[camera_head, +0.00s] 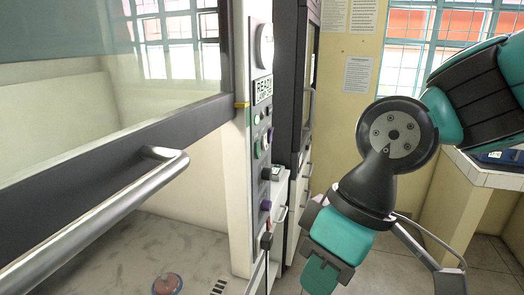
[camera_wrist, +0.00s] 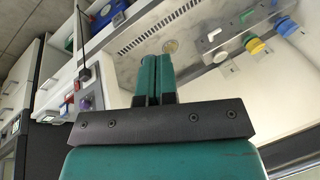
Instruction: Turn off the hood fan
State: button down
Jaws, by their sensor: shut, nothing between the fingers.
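The hood (camera_head: 120,140) fills the left of the head view, with its glass sash and grey handle (camera_head: 110,215). Its control panel (camera_head: 257,110) on the right post carries a "READY" display (camera_head: 263,90), several small buttons, a green-ringed button (camera_head: 258,150) and purple knobs, one low down (camera_head: 265,205). I cannot tell which control is the fan's. In the wrist view a purple knob (camera_wrist: 86,103) and a red switch (camera_wrist: 77,86) show left of my gripper (camera_wrist: 155,66). My gripper is shut and empty, apart from the panel; in the head view it hangs low, right of the panel (camera_head: 320,275).
Coloured valves, such as a yellow one (camera_wrist: 256,45), line the hood's wall in the wrist view. A dark cabinet (camera_head: 298,90) stands behind the panel. A white-topped counter (camera_head: 490,170) is at the right. Floor between is open.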

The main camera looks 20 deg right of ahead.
aim_at(259, 149)
jog(key=w+d+r+m+t+y+p, duration=0.1)
jog(key=w+r+m, duration=0.2)
jog(key=w, duration=0.3)
jog(key=w+d+r+m+t+y, duration=0.1)
jog(key=w+d+r+m, duration=0.1)
jog(key=w+m, duration=0.35)
jog(key=w+d+r+m+t, duration=0.1)
jog(key=w+d+r+m, duration=0.1)
jog(key=w+d, duration=0.3)
jog(key=w+d+r+m+t+y, duration=0.1)
jog(key=w+d+r+m+t, duration=0.1)
jog(key=w+d, duration=0.3)
jog(key=w+r+m+p, duration=0.1)
jog(key=w, duration=0.1)
jog(key=shift+w+d+m+t, duration=0.3)
jog(key=shift+w+d+m, duration=0.05)
jog(key=shift+w, duration=0.05)
jog(key=w+a+r+p+x, duration=0.1)
jog(key=p+x, duration=0.3)
jog(key=x, duration=0.9)
jog(key=shift+a+r, duration=0.35)
jog(key=shift+a, duration=0.05)
